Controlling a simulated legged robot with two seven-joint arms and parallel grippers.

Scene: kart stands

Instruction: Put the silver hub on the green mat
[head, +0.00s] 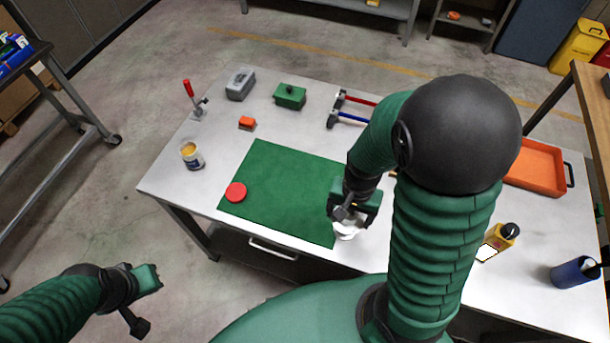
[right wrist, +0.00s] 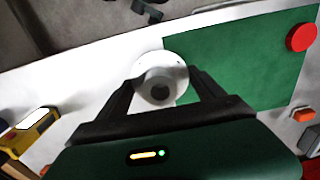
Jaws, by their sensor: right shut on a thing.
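The silver hub (right wrist: 161,79) is a round pale disc with a dark hole in its middle. My right gripper (right wrist: 162,88) is shut on it. In the head view the hub (head: 347,232) shows partly under my right gripper (head: 345,222), at the right edge of the green mat (head: 285,180). In the right wrist view the hub overlaps the border between the mat (right wrist: 235,55) and the bare table. I cannot tell whether it touches the surface. My left gripper (head: 140,300) is off the table at lower left, and its jaws are unclear.
A red disc (head: 236,192) lies on the mat's left side.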

